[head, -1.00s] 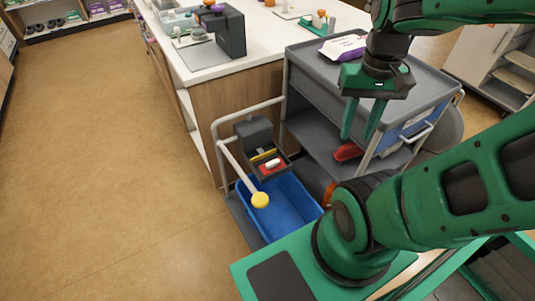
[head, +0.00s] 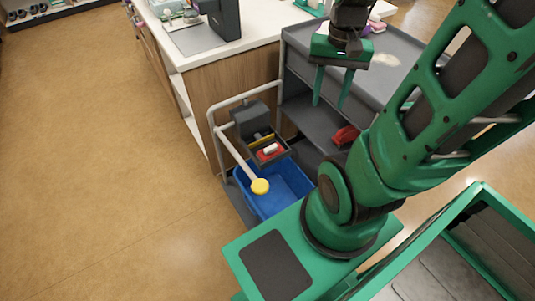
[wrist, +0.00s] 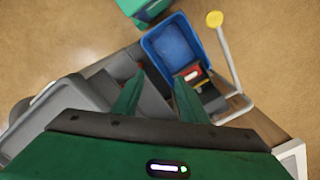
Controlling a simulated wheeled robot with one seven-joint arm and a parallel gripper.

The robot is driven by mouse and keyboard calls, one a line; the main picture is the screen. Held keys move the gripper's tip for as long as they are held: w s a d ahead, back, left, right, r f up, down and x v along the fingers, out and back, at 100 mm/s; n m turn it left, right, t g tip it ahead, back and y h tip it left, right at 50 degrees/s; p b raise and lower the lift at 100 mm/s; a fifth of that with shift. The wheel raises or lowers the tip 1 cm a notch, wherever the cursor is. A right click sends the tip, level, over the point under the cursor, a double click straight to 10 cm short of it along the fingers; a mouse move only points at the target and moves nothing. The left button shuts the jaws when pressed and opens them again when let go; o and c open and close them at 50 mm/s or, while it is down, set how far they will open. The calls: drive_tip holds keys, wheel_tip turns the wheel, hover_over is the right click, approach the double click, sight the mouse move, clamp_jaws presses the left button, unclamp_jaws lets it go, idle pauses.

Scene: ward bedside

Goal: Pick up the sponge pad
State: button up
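My gripper (head: 329,104) is open and empty, its two green fingers pointing down above the grey cart; it also shows in the wrist view (wrist: 160,74). A small dark tray (head: 284,156) hangs on the cart's handle end, to the left of and below my fingers. In it are a red item with a white piece on top (head: 270,150) and a yellow item (head: 262,138). The red and white item also shows in the wrist view (wrist: 193,77), near the right finger's tip. I cannot tell for sure which item is the sponge pad.
A blue bin (head: 288,180) stands low beneath the tray. A pale rail with a yellow knob (head: 260,186) leans out in front. The grey cart (head: 310,127) has a red object (head: 345,135) on its lower shelf. A white counter (head: 255,30) stands behind. The floor at left is clear.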

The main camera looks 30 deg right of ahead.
drive_tip(key=w+f+m+y, duration=0.1)
drive_tip(key=w+f+m, duration=0.3)
drive_tip(key=w+f, duration=0.6)
drive_tip(key=m+y, duration=0.2)
drive_tip(key=m, duration=0.3)
approach(271, 147)
drive_tip(key=shift+x, duration=4.2)
drive_tip(key=shift+c, duration=0.3)
clamp_jaws()
